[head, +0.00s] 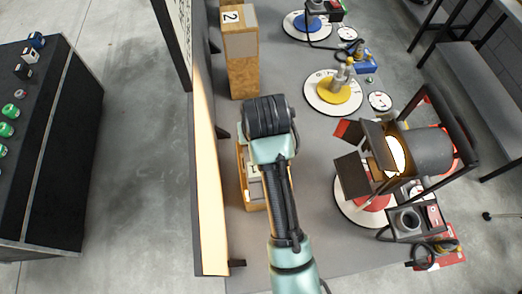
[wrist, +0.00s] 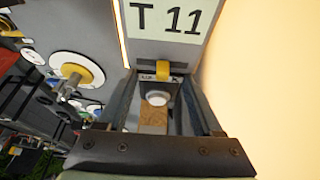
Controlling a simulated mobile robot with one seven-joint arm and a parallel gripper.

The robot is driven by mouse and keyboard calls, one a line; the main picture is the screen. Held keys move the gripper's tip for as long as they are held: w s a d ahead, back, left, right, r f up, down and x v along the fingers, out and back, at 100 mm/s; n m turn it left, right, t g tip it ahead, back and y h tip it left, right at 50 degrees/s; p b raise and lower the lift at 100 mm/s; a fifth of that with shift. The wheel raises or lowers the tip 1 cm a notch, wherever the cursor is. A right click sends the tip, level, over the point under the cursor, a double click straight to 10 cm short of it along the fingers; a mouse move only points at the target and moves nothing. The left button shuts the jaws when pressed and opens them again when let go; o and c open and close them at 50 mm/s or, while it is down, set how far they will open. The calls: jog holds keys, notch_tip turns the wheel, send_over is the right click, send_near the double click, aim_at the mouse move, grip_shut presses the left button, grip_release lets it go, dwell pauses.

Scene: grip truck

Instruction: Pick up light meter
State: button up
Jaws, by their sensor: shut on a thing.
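In the wrist view my gripper (wrist: 160,88) is shut on a small grey thing with a round white dome, which looks like the light meter (wrist: 157,99). The dome sits between the two fingers and faces the camera. A wooden surface shows just past it. In the head view my wrist and arm cover the fingers and the light meter, so I cannot see there how high it is held.
A wooden box (head: 243,195) with light items lies partly under my arm. A wooden box marked 2 (head: 242,75) stands farther back. A glowing panel (head: 207,190) edges the left. A large lamp (head: 425,152) stands right; a yellow disc stand (head: 333,92) is behind.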

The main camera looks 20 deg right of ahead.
grip_shut()
jog(key=shift+r, duration=0.15)
